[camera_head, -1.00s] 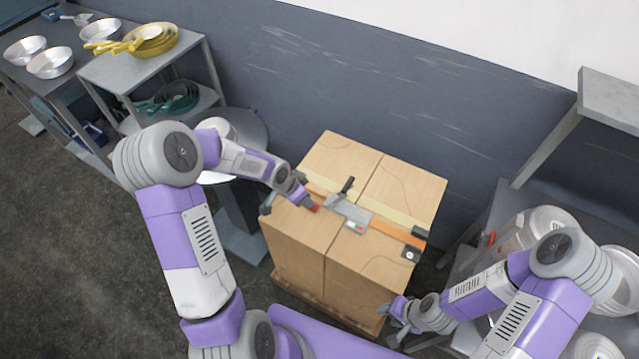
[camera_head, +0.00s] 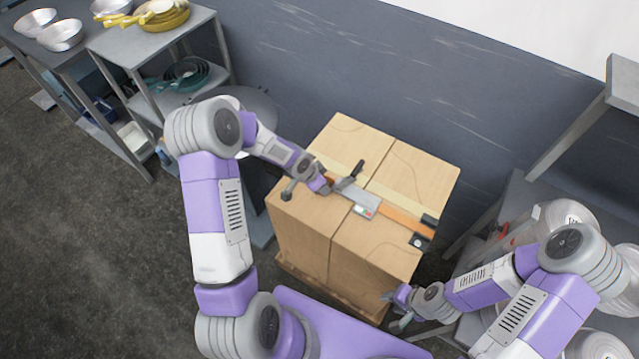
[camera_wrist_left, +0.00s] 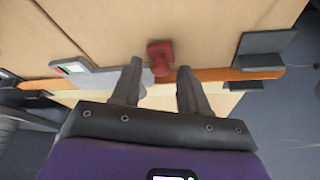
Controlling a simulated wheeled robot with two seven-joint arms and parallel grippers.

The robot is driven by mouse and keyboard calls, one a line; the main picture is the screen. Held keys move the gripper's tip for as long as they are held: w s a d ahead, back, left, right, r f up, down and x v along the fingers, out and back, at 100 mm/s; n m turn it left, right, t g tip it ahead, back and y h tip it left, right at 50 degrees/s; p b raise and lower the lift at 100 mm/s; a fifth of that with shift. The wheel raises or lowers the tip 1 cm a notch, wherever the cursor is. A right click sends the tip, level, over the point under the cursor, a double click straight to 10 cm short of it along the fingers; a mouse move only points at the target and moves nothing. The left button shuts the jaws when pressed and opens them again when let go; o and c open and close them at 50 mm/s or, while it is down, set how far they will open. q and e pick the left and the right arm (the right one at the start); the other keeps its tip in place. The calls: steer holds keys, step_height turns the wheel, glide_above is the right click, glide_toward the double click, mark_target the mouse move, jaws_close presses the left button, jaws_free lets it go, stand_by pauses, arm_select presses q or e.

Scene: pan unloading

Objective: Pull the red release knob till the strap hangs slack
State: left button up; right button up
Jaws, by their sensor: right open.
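The red release knob (camera_wrist_left: 160,56) shows in the left wrist view, with its near end between the fingertips of my left gripper (camera_wrist_left: 159,70). Those fingers are apart, with a gap on each side of the knob. In the head view my left gripper (camera_head: 325,184) is over the strap's left part and mostly hides the knob. My right gripper (camera_head: 400,308) is open and empty, low beside the boxes' front right corner.
The strapped cardboard boxes (camera_head: 300,235) stand on a pallet in front of a grey wall. Shelves with pans (camera_head: 165,20) stand at the back left. A grey rack (camera_head: 514,205) with wrapped rolls stands at the right, close to my right arm. The floor at left is clear.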

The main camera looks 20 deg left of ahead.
arm_select(q)
jaws_close()
steer(key=shift+s, duration=0.15)
arm_select(e)
steer(key=shift+f, duration=0.1)
arm_select(q)
steer(key=shift+s+f, duration=0.1)
steer(key=shift+s, duration=0.2)
steer(key=shift+s+a, duration=0.1)
steer(key=shift+s, duration=0.3)
steer(key=shift+w, duration=0.1)
arm_select(e)
steer(key=shift+s, duration=0.35)
arm_select(q)
steer(key=shift+o, duration=0.7)
jaws_free()
steer(key=shift+r, duration=0.2)
